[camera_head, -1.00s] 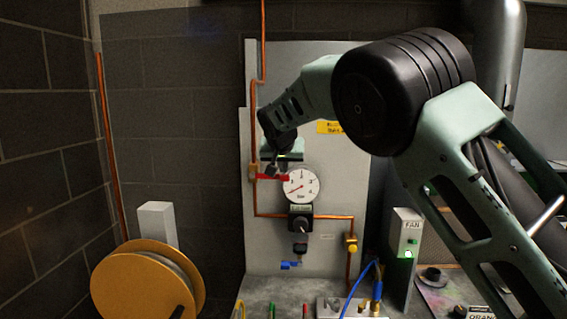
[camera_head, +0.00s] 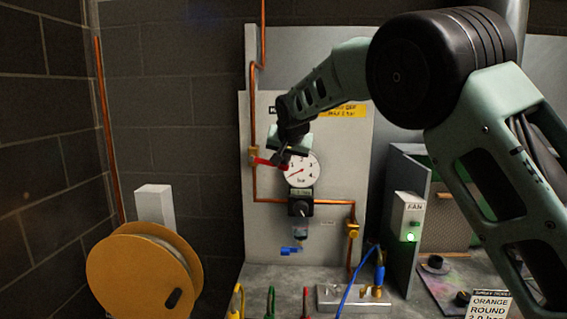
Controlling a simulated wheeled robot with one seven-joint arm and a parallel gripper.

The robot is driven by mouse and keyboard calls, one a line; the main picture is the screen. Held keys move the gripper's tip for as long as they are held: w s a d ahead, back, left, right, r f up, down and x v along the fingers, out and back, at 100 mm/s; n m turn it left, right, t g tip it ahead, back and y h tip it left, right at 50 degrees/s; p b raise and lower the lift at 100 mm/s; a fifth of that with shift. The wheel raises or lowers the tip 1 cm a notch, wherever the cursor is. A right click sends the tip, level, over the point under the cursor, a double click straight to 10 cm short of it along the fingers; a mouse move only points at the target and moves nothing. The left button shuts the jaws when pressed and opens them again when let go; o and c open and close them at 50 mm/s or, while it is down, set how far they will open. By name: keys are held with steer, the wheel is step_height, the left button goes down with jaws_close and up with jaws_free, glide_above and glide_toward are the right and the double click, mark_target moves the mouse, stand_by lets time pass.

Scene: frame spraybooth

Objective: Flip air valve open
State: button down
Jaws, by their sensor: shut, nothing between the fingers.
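The air valve is a brass body (camera_head: 253,152) on the copper pipe, on the grey panel. Its red lever (camera_head: 263,162) points right from the body, slanting slightly down. My gripper (camera_head: 281,164) is shut and empty at the lever's right end, in front of the panel. It hides the lever's tip and part of the pressure gauge (camera_head: 303,171). I cannot tell whether the fingers touch the lever.
A brass fitting (camera_head: 352,229) is on the right pipe. A yellow reel (camera_head: 140,278) stands at left, a fan switch box (camera_head: 407,217) at right. Coloured hoses rise from the bench.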

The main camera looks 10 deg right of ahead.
steer(key=f+b, duration=0.1)
steer(key=f+y+b, duration=0.1)
steer(key=f+b, duration=0.1)
steer(key=shift+d+m+t, duration=0.2)
steer(key=shift+m+t, duration=0.1)
steer(key=shift+m, duration=0.1)
steer(key=w+a+f+m+t+y+b, duration=0.2)
steer(key=a+f+m+t+y+b, duration=0.3)
steer(key=b, duration=2.7)
steer(key=shift+a+f+m+t+y, duration=0.4)
steer(key=shift+a+f+m+y, duration=0.45)
steer(key=shift+f+y, duration=0.8)
steer(key=shift+a+f+h+b, duration=0.25)
steer(key=shift+b, duration=0.05)
